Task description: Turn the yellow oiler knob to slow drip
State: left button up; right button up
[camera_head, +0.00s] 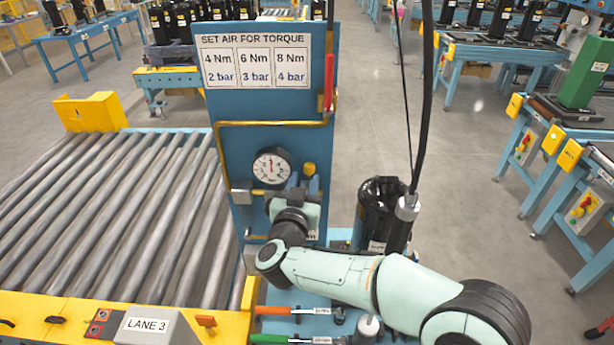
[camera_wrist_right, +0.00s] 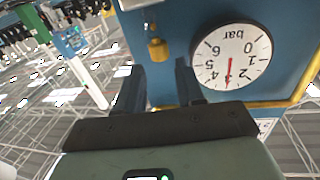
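The small yellow oiler knob (camera_head: 310,168) is on the blue panel, right of the pressure gauge (camera_head: 272,167). It also shows in the right wrist view, whose picture is upside down, as a yellow knob (camera_wrist_right: 158,48) beyond the fingertips. My right gripper (camera_head: 304,184) is just below the knob in the head view. Its two dark fingers (camera_wrist_right: 158,66) are apart, with the knob lined up between them; I cannot tell whether they touch it. The gauge (camera_wrist_right: 231,55) has its needle near 3 bar. My left gripper is not in view.
A roller conveyor (camera_head: 100,210) fills the left. A black cylinder (camera_head: 378,208) stands right of the panel, with a hanging tool (camera_head: 403,215) by it. Orange-handled (camera_head: 275,310) and green-handled (camera_head: 270,338) tools lie in front. A brass pipe (camera_head: 270,123) runs above the gauge.

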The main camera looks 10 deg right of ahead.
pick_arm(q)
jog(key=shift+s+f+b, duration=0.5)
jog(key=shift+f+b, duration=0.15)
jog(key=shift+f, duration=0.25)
pick_arm(e)
jog(key=v, duration=0.9)
